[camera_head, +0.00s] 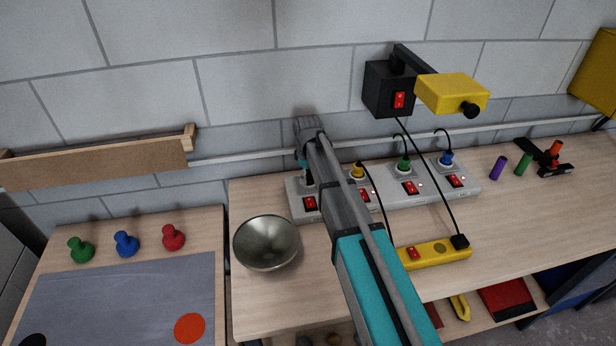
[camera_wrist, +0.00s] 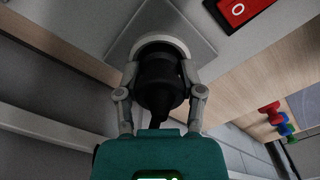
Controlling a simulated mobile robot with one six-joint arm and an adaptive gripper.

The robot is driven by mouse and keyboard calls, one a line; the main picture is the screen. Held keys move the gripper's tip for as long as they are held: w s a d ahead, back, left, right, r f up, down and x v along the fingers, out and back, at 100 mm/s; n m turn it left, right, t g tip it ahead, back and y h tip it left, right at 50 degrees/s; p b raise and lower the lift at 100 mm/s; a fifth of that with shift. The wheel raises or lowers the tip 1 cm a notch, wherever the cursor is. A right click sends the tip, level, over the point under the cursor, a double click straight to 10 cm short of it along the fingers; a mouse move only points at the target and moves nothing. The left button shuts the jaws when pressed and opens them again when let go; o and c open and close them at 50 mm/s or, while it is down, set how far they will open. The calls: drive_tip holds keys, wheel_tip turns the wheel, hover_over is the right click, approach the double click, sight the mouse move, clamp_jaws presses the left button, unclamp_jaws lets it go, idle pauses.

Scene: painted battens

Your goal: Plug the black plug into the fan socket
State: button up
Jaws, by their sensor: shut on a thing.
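In the wrist view my gripper (camera_wrist: 160,76) is shut on a black plug (camera_wrist: 159,97), with one finger on each side. The plug's front end is at a round, pale-rimmed socket (camera_wrist: 178,41) on a grey plate. I cannot tell how deep it sits. A red switch (camera_wrist: 238,10) is beside this socket. In the head view my gripper (camera_head: 304,165) is at the left end of the long grey power strip (camera_head: 432,195), mostly hidden by my arm. The held plug cannot be made out there. No label shows which socket is the fan's.
Yellow, green and blue plugs (camera_head: 447,158) stand in the strip's other sockets. A metal bowl (camera_head: 266,243) is close in front of its left end. A yellow strip (camera_head: 430,254) with another black plug (camera_head: 460,241) lies right of my arm. Cables hang from the black wall box (camera_head: 386,90).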

drive_tip(key=o, duration=1.2)
drive_tip(key=shift+o, duration=0.2)
drive_tip(key=shift+r, duration=0.1)
wheel_tip(320, 180, up, 7)
drive_tip(key=p, duration=0.7)
drive_tip(key=shift+r+p, duration=0.2)
drive_tip(key=shift+p, duration=0.15)
drive_tip(key=s+r+p, duration=0.5)
drive_tip(key=s, duration=0.9)
drive_tip(key=shift+s+r+n, duration=0.15)
drive_tip(key=shift+r+n, duration=0.05)
drive_tip(key=shift+n, duration=0.1)
drive_tip(key=shift+d+f, duration=0.1)
drive_tip(key=shift+d, duration=0.05)
drive_tip(key=s+d+f+m+b, duration=0.3)
drive_tip(key=d+m, duration=0.3)
drive_tip(key=d, duration=0.2)
drive_tip(key=s+d+f+m+b, duration=0.4)
drive_tip(key=s+d+m, duration=0.1)
drive_tip(key=d, duration=0.3)
drive_tip(key=shift+s+d+m, duration=0.3)
drive_tip(key=shift+d+m, duration=0.1)
